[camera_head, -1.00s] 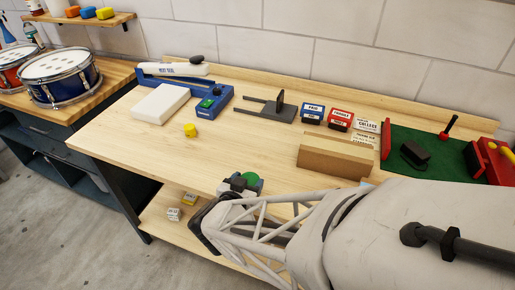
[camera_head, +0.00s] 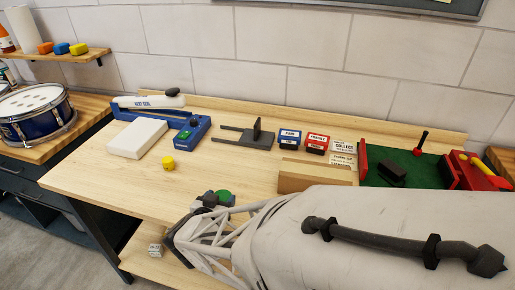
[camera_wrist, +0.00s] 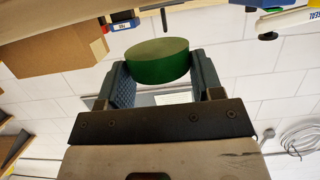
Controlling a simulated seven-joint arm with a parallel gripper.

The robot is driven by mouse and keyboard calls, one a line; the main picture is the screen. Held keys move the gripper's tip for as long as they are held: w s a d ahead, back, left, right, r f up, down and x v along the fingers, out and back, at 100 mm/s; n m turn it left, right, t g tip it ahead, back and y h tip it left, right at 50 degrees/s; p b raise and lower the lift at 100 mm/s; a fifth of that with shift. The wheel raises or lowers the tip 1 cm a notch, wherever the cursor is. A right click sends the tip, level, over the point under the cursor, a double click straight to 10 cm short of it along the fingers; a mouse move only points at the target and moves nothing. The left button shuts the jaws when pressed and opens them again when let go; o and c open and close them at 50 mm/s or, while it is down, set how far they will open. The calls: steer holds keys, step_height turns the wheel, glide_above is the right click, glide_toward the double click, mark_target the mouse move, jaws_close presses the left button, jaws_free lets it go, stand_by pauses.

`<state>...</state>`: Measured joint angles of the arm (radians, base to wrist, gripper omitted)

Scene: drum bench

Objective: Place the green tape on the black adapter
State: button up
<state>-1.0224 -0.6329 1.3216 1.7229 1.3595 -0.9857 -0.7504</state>
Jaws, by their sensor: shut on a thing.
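The green tape (camera_head: 224,196) is a round green roll, partly hidden by my gripper near the front edge of the bench. In the wrist view the green tape (camera_wrist: 158,62) sits between the two fingers. My gripper (camera_wrist: 160,72) is shut on it and holds it by its sides. The black adapter (camera_head: 392,173) is a small dark block on the green mat at the right. The gripper is well to the left of it and apart from it.
The green mat (camera_head: 423,172) has red side walls, with a black-handled tool (camera_head: 421,143) standing behind. A cardboard-coloured box (camera_head: 302,176) stands between gripper and mat.

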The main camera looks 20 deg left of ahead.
steer(key=shift+f, duration=1.45)
steer(key=shift+f, duration=0.25)
steer(key=o, duration=0.9)
steer(key=shift+d+v, duration=0.15)
steer(key=shift+v, duration=1.85)
steer(key=shift+d+v, duration=0.1)
steer(key=shift+v, duration=1.85)
